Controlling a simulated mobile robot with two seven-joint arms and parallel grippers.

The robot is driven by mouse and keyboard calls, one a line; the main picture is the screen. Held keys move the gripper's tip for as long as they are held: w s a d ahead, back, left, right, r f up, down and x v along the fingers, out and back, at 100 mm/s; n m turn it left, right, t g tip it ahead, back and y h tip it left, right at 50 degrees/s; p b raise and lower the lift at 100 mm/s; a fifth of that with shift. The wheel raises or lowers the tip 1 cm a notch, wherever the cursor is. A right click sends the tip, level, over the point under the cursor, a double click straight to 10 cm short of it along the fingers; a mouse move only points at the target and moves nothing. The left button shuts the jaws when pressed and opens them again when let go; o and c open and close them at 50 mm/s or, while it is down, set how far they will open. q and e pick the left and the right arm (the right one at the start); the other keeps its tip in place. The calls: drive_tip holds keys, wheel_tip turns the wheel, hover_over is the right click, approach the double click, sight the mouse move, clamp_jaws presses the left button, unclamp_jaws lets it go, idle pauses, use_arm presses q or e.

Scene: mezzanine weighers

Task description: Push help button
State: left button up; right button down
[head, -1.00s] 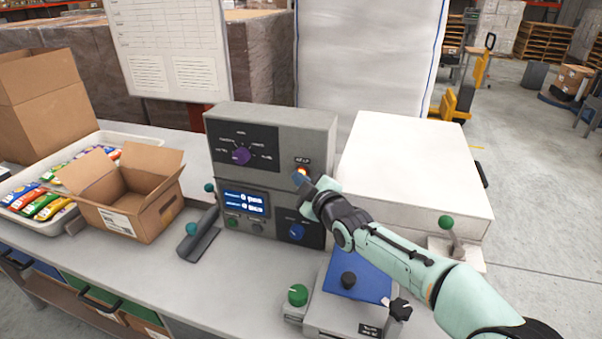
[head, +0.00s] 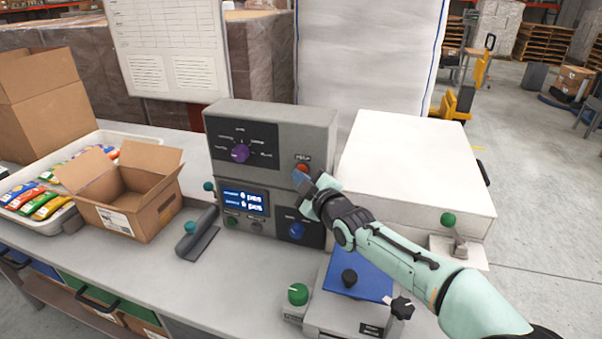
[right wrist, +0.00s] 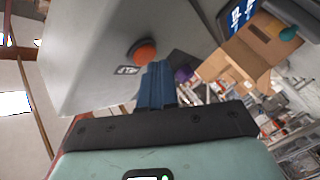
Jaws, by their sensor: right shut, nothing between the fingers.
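The help button (head: 302,168) is a small round red button under the label HELP, at the upper right of the grey control box's front (head: 270,118). In the right wrist view the button (right wrist: 145,51) looks orange and stands out from the grey panel. My right gripper (head: 301,181) is shut and empty, its blue fingers pointing at the panel just below the button. In the right wrist view the fingertips (right wrist: 158,66) are close to the button's lower edge; I cannot tell whether they touch it. My left gripper is not in view.
A purple knob (head: 240,153), a lit display (head: 245,201) and a blue knob (head: 297,230) share the panel. A white-topped box (head: 415,160) stands to the right. A blue-topped device (head: 358,278) sits below my right arm. An open carton (head: 150,212) stands left.

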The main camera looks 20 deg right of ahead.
drive_tip(key=s+a, duration=0.1)
drive_tip(key=s, duration=0.1)
drive_tip(key=s+a, duration=0.2)
drive_tip(key=s, duration=0.1)
drive_tip(key=shift+a+p, duration=0.2)
drive_tip(key=shift+p, duration=0.1)
idle(0.5)
